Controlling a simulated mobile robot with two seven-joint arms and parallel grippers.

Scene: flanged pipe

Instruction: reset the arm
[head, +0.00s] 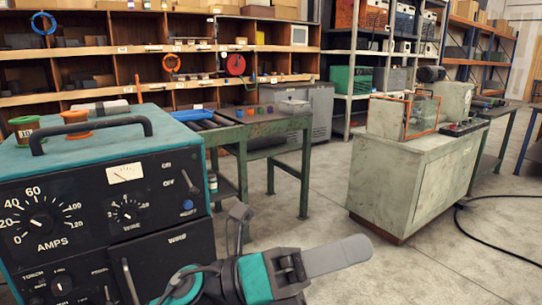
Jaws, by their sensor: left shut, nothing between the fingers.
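My left gripper (360,248) is low in the middle of the head view, with its dark and teal wrist behind it. Its grey fingers point to the right and lie together, shut and empty. It is in front of the open concrete floor (320,215), touching nothing that I can see. My right gripper is out of view. No flanged pipe can be made out.
A teal-topped welding machine (95,205) with dials stands close at the left. Behind it is a green metal workbench (275,122). A pale cabinet (405,185) stands to the right, with a black cable (480,248) on the floor. Shelves (110,58) line the back.

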